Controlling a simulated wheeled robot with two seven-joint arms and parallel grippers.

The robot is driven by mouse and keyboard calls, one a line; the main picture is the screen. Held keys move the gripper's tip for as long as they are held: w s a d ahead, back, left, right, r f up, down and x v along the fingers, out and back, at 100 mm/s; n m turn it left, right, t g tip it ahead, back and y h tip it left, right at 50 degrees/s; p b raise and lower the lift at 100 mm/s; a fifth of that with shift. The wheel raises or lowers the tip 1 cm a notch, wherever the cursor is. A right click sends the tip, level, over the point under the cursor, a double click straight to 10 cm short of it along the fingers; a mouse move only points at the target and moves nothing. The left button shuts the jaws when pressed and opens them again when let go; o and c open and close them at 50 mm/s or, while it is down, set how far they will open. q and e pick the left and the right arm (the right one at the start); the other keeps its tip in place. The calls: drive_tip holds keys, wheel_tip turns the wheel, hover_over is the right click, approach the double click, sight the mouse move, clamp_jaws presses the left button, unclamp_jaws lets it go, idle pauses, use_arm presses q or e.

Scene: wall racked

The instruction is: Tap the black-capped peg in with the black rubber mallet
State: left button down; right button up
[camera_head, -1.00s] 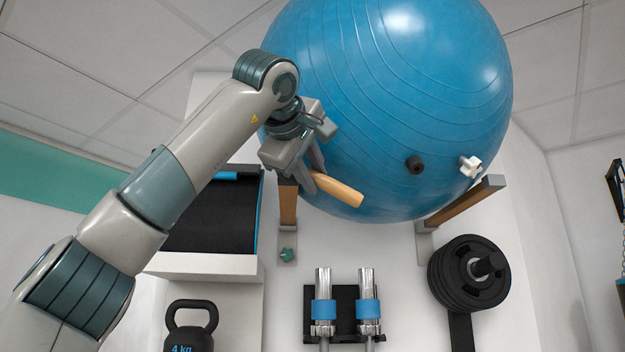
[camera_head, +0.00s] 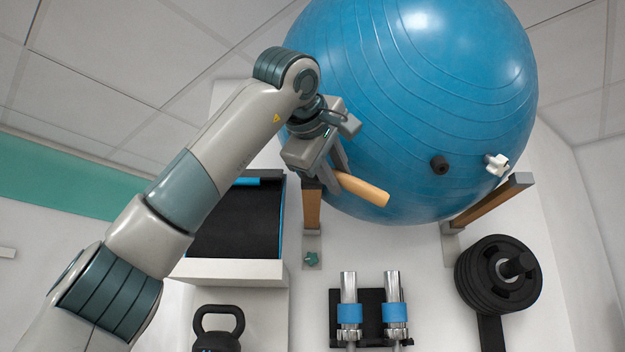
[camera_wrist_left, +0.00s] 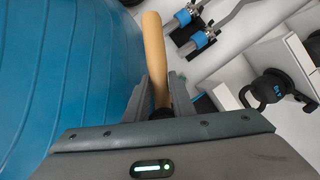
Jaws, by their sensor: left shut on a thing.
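My left gripper (camera_head: 338,178) is shut on the tan wooden handle (camera_head: 363,189) of the mallet, in front of the lower left of the big blue ball. The handle points down and right in the head view. In the left wrist view the handle (camera_wrist_left: 155,58) runs up from between the fingers, with a small dark part at its base. The mallet's black head cannot be made out. The black-capped peg (camera_head: 439,164) shows against the ball's lower right, to the right of the handle and apart from it. How deep it sits cannot be told. My right gripper is not in view.
The blue ball (camera_head: 420,90) rests on a wall rack with wooden arms (camera_head: 490,203).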

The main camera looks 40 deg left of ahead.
use_arm(q)
drive_tip(key=shift+w+a+r, duration=0.1)
drive_tip(key=shift+w+a, duration=0.15)
drive_tip(key=shift+w, duration=0.05)
drive_tip(key=shift+w+a, duration=0.25)
drive_tip(key=shift+w, duration=0.15)
idle(0.5)
drive_tip(key=shift+s+d, duration=0.35)
drive_tip(key=shift+s, duration=0.15)
drive_tip(key=shift+w, duration=0.1)
idle(0.4)
